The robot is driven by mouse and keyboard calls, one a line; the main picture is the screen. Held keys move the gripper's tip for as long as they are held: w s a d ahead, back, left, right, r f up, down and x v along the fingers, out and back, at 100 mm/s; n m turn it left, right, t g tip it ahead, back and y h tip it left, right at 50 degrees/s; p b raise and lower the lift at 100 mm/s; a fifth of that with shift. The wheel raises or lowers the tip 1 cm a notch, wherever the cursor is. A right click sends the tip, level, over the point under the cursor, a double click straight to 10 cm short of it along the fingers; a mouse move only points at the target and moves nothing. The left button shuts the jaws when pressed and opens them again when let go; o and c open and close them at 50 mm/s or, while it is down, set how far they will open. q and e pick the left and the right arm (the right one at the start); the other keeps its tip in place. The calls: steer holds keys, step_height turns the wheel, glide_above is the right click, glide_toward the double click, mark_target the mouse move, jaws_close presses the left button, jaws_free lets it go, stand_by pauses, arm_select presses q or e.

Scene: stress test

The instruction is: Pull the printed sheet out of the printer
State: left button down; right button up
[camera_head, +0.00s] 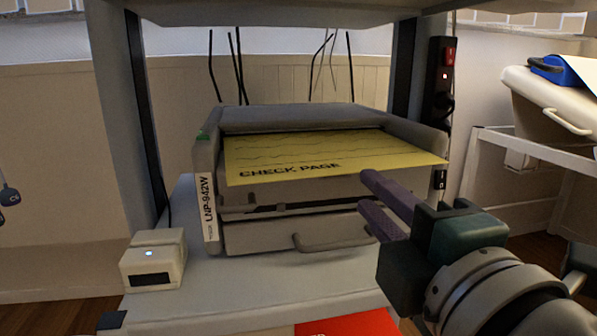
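The printer (262,190) is grey, labelled LNP-942W on its left side, and stands on a shelf. A yellow sheet (315,153) printed CHECK PAGE lies in its upper opening. The sheet's front edge sticks out towards me, and its right corner reaches over the printer's right side. My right gripper (366,193) has purple fingers with a gap between them and nothing seen in it. Its fingertips are just below the sheet's front edge in the picture, right of the lettering. I cannot tell how far apart they are in depth. My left gripper is out of view.
The shelf (215,297) has posts at both sides and a board above the printer. A small beige box (154,262) stands front left. A drawer handle (332,243) sticks out below the sheet. A power strip (438,85) is at the right post. A red item (350,324) lies lower down.

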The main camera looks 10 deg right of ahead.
mark_target(342, 166)
steer(key=w, duration=0.6)
steer(key=shift+w, duration=0.35)
steer(key=shift+c, duration=0.2)
jaws_close()
stand_by(0.4)
